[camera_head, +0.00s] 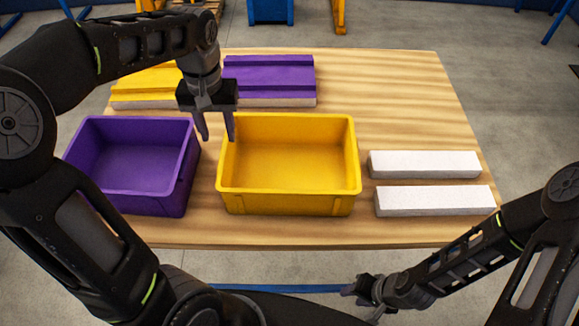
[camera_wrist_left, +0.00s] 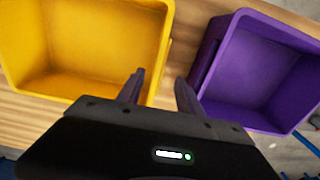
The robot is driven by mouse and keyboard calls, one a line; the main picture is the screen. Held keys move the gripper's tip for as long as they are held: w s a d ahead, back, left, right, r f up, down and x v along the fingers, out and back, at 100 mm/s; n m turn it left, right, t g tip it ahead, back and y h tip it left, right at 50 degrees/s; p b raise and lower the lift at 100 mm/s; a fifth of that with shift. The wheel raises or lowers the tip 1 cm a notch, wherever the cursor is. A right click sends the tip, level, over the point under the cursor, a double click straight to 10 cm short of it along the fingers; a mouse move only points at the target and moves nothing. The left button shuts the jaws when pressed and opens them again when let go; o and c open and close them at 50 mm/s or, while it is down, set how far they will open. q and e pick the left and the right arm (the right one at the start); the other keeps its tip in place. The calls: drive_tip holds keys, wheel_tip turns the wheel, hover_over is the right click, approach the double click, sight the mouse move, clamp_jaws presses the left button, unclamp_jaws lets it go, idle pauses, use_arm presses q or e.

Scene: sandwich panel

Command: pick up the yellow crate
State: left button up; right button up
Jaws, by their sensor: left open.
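The yellow crate (camera_head: 290,203) stands upright and empty in the middle of the wooden table. My left gripper (camera_head: 218,138) is open and points down at the crate's left wall, its fingertips near the far left corner and the gap beside the purple crate. In the left wrist view the yellow crate (camera_wrist_left: 90,50) is at upper left, with the left gripper's fingers (camera_wrist_left: 158,88) below its edge; I cannot tell whether they touch it. My right gripper (camera_head: 358,288) is low in front of the table, and its fingers are too small to read.
A purple crate (camera_head: 130,200) stands left of the yellow one, also at right in the left wrist view (camera_wrist_left: 265,75). Yellow (camera_head: 150,82) and purple panels (camera_head: 268,75) lie behind. Two white blocks (camera_head: 425,164) (camera_head: 435,200) lie at right. The table's far right (camera_head: 390,90) is clear.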

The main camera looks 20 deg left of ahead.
sight(223, 149)
use_arm(q)
drive_tip(key=shift+f, duration=0.8)
drive_tip(key=shift+w+f+p, duration=0.15)
drive_tip(key=shift+f+p, duration=0.35)
drive_tip(key=shift+f, duration=2.1)
clamp_jaws()
drive_tip(key=shift+r, duration=0.1)
